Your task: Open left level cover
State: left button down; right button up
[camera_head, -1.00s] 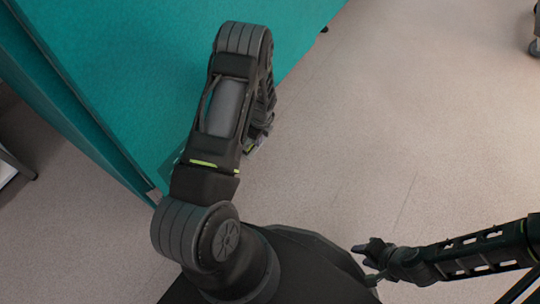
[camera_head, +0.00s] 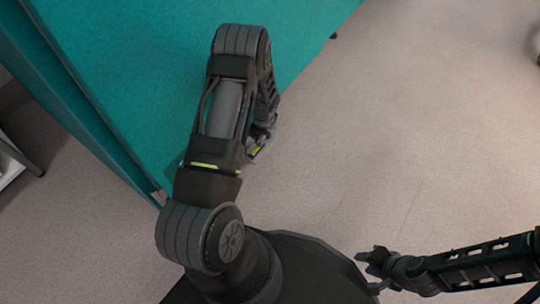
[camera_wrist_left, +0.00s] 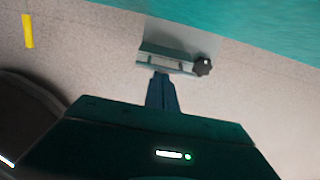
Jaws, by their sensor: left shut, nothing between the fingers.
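A large teal panel (camera_head: 130,70) fills the upper left of the head view; I cannot tell whether it is the left level cover. In the left wrist view its edge (camera_wrist_left: 250,18) runs along the top, with a grey metal bracket (camera_wrist_left: 165,58) and black knob (camera_wrist_left: 203,67) just below. My left gripper (camera_wrist_left: 161,80) is shut and empty, its fingertips at or just short of the bracket; contact is unclear. In the head view, my left arm mostly hides this gripper. My right gripper (camera_head: 368,268) is low at the right, away from the panel; its jaw opening is unclear.
Pale floor (camera_head: 400,110) lies open to the right of the panel. A white piece of furniture (camera_head: 12,170) stands at the far left edge. A yellow strip (camera_wrist_left: 27,31) shows on the floor in the left wrist view.

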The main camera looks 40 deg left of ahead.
pick_arm(q)
jog(key=shift+r+p, duration=0.5)
jog(key=shift+r, duration=0.3)
notch_tip(320, 180, up, 8)
jog(key=p, duration=0.2)
jog(key=shift+d+p, duration=0.35)
jog(key=shift+d, duration=0.05)
jog(key=shift+f, duration=0.15)
